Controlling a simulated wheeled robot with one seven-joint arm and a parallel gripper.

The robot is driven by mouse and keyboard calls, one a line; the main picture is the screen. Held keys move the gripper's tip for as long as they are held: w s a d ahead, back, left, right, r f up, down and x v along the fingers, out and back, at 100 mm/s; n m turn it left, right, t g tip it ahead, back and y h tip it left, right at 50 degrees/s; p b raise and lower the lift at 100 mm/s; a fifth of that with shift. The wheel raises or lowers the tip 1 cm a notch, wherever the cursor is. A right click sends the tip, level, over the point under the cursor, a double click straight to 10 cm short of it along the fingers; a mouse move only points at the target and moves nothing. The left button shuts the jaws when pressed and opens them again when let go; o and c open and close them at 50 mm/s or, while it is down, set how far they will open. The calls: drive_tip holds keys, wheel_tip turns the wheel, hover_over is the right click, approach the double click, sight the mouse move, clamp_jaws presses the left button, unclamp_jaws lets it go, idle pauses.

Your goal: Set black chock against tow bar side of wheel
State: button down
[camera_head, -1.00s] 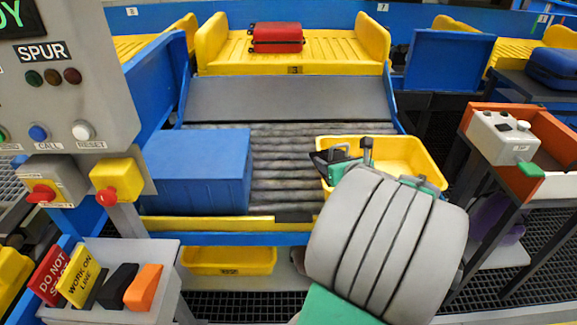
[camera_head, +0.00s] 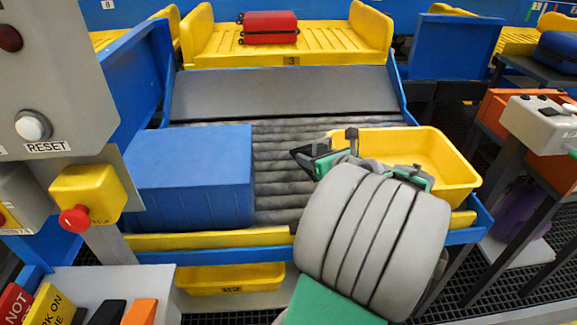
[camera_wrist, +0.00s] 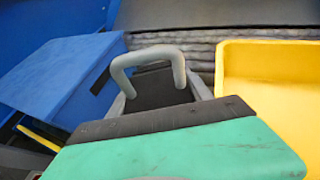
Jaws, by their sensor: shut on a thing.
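My gripper (camera_head: 333,155) is shut on a dark wedge-like piece, likely the black chock (camera_head: 303,157), beside the yellow tote. My arm hides much of it in the head view. In the wrist view, a black block (camera_wrist: 155,90) with a grey loop handle (camera_wrist: 148,56) shows beyond the green and black gripper part. Another black block (camera_head: 105,313) sits in the white bin at the lower left. No wheel or tow bar shows in either view.
A blue box (camera_head: 190,175) and the yellow tote (camera_head: 455,182) stand on the roller conveyor (camera_head: 280,160). A red suitcase (camera_head: 270,27) lies on the yellow tray (camera_head: 340,45) behind. A control post with a yellow stop button box (camera_head: 90,195) stands left. A grey control box (camera_head: 540,122) stands right.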

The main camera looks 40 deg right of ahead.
drive_tip(key=f+b+x, duration=0.1)
drive_tip(key=b+x, duration=0.2)
drive_tip(key=x, duration=0.9)
drive_tip(key=b, duration=0.2)
hover_over(290, 175)
drive_tip(key=f, duration=0.4)
drive_tip(key=shift+s+f, duration=0.2)
drive_tip(key=shift+f, duration=0.1)
drive_tip(key=f, duration=0.1)
drive_tip(key=f+b, duration=0.2)
drive_tip(key=shift+w+d+f, duration=0.1)
drive_tip(key=shift+w+f, duration=0.25)
drive_tip(key=shift+f, duration=0.05)
drive_tip(key=shift+r, duration=0.1)
drive_tip(key=shift+c, duration=2.2)
unclamp_jaws()
drive_tip(key=shift+s+f, duration=0.1)
drive_tip(key=shift+f, duration=0.15)
